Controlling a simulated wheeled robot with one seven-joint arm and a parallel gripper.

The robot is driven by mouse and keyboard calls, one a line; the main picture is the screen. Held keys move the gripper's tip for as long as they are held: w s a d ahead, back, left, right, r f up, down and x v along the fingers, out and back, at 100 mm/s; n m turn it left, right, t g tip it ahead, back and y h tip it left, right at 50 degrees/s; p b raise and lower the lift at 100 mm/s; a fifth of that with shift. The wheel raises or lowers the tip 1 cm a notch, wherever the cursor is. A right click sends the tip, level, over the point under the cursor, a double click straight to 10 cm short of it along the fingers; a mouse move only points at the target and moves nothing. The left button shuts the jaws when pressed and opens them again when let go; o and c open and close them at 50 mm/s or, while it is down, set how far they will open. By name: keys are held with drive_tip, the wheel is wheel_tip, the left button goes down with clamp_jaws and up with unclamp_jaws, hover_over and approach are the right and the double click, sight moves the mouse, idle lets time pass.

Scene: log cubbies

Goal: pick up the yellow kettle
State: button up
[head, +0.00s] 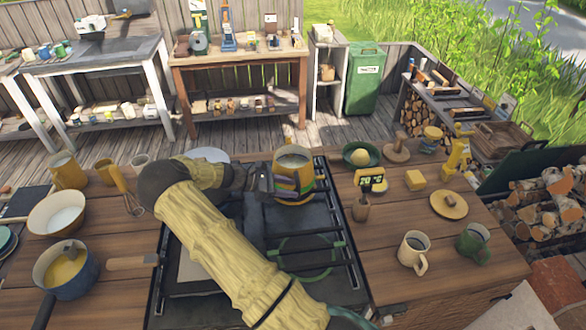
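A yellow, round, open-topped vessel (291,161), which looks like the yellow kettle, is upright over the back of the black stove (225,235). My gripper (284,188) is at its left side, with dark fingers overlapping its lower body. I cannot tell whether the fingers are closed on it or only beside it, nor whether its base touches the stove. My arm comes from the front and covers part of the stove. Another yellow vessel (68,173) stands at the back left of the counter.
A blue pot (68,271) with yellow contents and a cream bowl (57,214) stand at left.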

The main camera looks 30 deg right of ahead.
drive_tip(key=shift+s+d+f, duration=0.1)
drive_tip(key=shift+d+f, duration=0.05)
drive_tip(key=shift+d, duration=0.1)
drive_tip(key=p+x, duration=0.3)
drive_tip(key=x, duration=0.2)
drive_tip(key=shift+s+f, duration=0.15)
drive_tip(key=shift+s, duration=0.05)
drive_tip(key=shift+c, duration=0.2)
clamp_jaws()
